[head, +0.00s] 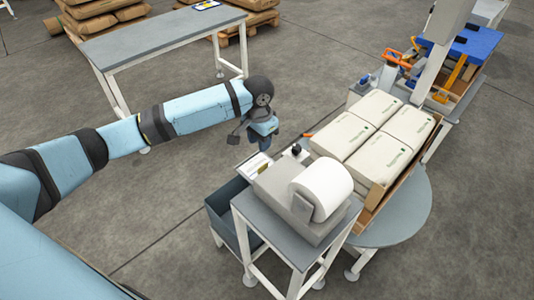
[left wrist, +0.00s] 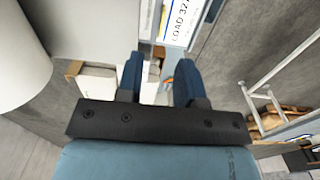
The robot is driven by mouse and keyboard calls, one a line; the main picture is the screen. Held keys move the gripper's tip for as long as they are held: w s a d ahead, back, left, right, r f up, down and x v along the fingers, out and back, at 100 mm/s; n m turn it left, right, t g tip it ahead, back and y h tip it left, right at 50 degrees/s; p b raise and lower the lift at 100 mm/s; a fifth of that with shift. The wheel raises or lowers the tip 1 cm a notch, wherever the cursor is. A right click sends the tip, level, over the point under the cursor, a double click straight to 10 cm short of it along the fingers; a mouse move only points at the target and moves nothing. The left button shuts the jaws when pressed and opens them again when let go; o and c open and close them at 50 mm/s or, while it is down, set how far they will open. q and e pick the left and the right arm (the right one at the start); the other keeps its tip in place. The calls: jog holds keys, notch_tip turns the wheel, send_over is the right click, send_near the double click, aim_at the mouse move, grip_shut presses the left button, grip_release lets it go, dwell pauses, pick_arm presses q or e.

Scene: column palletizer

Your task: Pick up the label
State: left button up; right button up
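The label (head: 256,167) shows as a small white piece at the front of the label printer (head: 284,190). In the left wrist view the label (left wrist: 183,22) is white with a blue edge and dark print reading "LOAD 32", cut off by the top of the picture. My left gripper (head: 264,146) hangs just behind the label in the head view. In the left wrist view its two blue fingers (left wrist: 160,66) stand apart with nothing seen between them, and the label lies beyond their tips. Whether they touch it I cannot tell. My right gripper is not in view.
A white roll (head: 322,188) sits on the printer, on a small grey table (head: 298,250). A dark bin (head: 224,215) stands beside it. Pale sacks (head: 362,137) lie in a crate to the right. An empty-fronted grey table (head: 165,38) stands at the back left.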

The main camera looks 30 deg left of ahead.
pick_arm(q)
send_over(260, 168)
notch_tip(260, 168, down, 8)
jog(key=shift+d+r+p, duration=0.1)
jog(key=shift+p, duration=0.2)
jog(key=shift+w+f, duration=0.1)
jog(key=shift+f, duration=0.5)
notch_tip(260, 168, down, 4)
jog(key=shift+r+p, duration=0.2)
jog(key=shift+p, duration=0.2)
jog(key=shift+w+f, duration=0.1)
jog(key=shift+f, duration=0.35)
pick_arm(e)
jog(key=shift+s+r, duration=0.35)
pick_arm(q)
grip_shut()
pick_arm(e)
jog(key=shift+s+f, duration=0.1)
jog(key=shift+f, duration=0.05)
